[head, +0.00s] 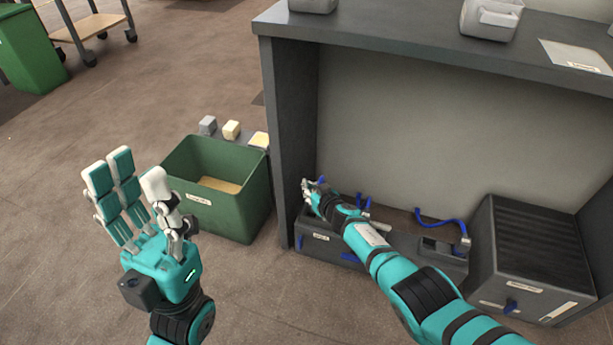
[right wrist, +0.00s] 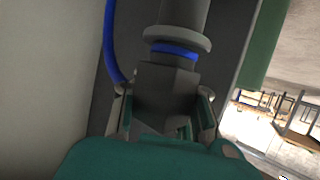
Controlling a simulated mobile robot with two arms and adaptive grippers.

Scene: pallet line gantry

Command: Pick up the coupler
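A grey coupler (right wrist: 168,85) with a blue ring (right wrist: 174,48) fills the middle of the right wrist view. My right gripper (right wrist: 165,112) has one finger on each side of its squared lower part; whether the fingers press on it is too dark to tell. In the head view my right gripper (head: 313,190) is low inside the grey bench, over the left end of a dark box (head: 335,245), and mostly hides what is there. My left gripper (head: 135,195) is open and empty, fingers up, left of the green bin.
The green bin (head: 222,212) stands left of the bench (head: 277,130). A blue hose (head: 438,220) runs along the dark box's back. A ribbed dark unit (head: 530,245) stands at the right. A blue hose (right wrist: 112,45) passes left of the coupler in the wrist view.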

